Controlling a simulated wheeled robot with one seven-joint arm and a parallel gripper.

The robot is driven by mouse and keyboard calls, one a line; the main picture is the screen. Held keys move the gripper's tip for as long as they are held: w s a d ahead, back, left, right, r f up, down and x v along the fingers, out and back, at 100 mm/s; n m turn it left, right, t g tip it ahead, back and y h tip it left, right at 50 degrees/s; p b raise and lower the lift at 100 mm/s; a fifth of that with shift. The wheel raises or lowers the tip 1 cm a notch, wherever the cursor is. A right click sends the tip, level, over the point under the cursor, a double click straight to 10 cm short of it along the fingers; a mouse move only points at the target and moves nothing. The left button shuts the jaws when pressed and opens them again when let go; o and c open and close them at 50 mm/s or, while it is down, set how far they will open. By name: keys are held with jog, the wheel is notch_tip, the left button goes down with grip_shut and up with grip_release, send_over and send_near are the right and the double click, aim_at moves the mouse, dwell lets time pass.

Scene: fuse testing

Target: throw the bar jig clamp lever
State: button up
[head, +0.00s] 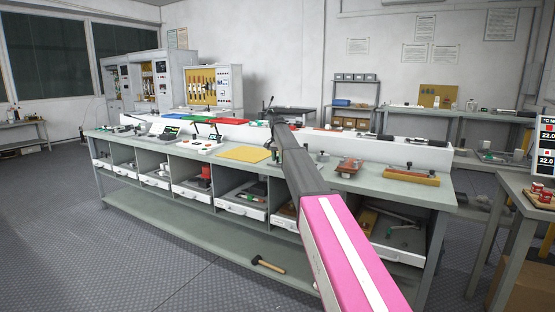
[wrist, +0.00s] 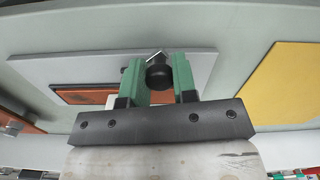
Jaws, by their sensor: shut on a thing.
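My gripper (wrist: 158,84) shows in the wrist view, its two green fingers on either side of a black knob (wrist: 158,76). The gripper is shut on this knob, which appears to be the end of the clamp lever. A short metal piece (wrist: 153,57) shows just beyond the knob. Below the fingers lies a grey plate (wrist: 40,72) with an orange-brown block (wrist: 72,97) on it, probably the bar jig. Much of the jig is hidden behind the fingers and the gripper body. In the head view my arm hides the jig and the fingertips.
A yellow mat (head: 245,153) lies on the bench (head: 108,137) beside my arm; it also shows in the wrist view (wrist: 285,85). A red-brown fixture (head: 349,167) and an orange bar fixture (head: 411,176) stand to the right. A white raised ledge (head: 350,145) runs along the bench's back.

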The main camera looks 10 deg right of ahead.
jog(key=o, duration=0.9)
notch_tip(320, 180, up, 11)
jog(key=shift+f, duration=0.1)
